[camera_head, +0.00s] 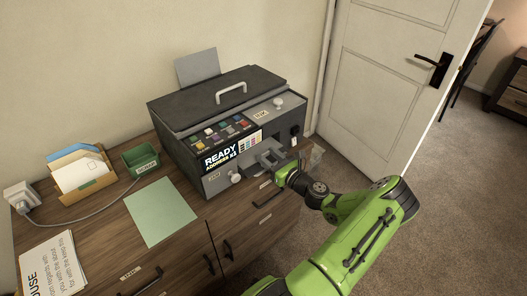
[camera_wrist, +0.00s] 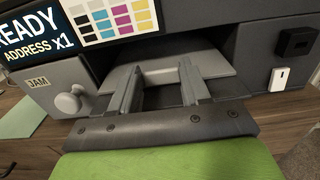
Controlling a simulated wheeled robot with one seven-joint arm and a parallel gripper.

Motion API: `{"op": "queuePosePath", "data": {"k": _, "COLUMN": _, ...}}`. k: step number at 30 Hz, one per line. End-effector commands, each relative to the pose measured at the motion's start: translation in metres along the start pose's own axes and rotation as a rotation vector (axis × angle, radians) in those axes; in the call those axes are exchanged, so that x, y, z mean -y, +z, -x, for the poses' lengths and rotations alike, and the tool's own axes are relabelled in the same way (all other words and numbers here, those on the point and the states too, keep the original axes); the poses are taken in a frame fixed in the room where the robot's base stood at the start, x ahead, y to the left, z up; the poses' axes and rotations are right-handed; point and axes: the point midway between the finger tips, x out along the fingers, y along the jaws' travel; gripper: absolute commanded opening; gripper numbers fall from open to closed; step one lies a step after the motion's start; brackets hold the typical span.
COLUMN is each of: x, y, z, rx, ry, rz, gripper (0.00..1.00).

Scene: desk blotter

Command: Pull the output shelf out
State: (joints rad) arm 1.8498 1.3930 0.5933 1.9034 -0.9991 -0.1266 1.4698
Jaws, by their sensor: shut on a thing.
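The output shelf (camera_wrist: 212,64) is a light grey plate at the front opening of the dark grey printer (camera_head: 228,110). In the head view the shelf (camera_head: 265,152) shows as a small grey piece low on the printer's front, partly hidden by my gripper (camera_head: 277,166). In the wrist view my gripper (camera_wrist: 158,78) has one finger on each side of a pale front part of the shelf and is shut on it. How far the shelf stands out of the printer is hard to tell.
A knob (camera_wrist: 70,103) marked JAM is left of the shelf; a white switch (camera_wrist: 279,78) is right. The printer stands on a wooden cabinet (camera_head: 195,215) with a green sheet (camera_head: 160,211), a small green box (camera_head: 140,158) and an envelope holder (camera_head: 84,182). The floor (camera_head: 440,200) at right is clear.

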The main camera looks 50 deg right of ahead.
Motion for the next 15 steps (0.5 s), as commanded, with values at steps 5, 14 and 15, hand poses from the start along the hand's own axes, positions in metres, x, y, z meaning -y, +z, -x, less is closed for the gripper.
{"op": "queuePosePath", "data": {"k": 5, "x": 0.001, "y": 0.002, "z": 0.049, "rx": -0.005, "ry": -0.004, "rz": -0.004, "gripper": 0.00}}
{"op": "queuePosePath", "data": {"k": 14, "x": 0.000, "y": 0.001, "z": 0.119, "rx": -0.005, "ry": -0.004, "rz": -0.002, "gripper": 0.00}}
{"op": "queuePosePath", "data": {"k": 15, "x": 0.000, "y": 0.001, "z": 0.126, "rx": -0.003, "ry": -0.003, "rz": -0.002, "gripper": 0.00}}
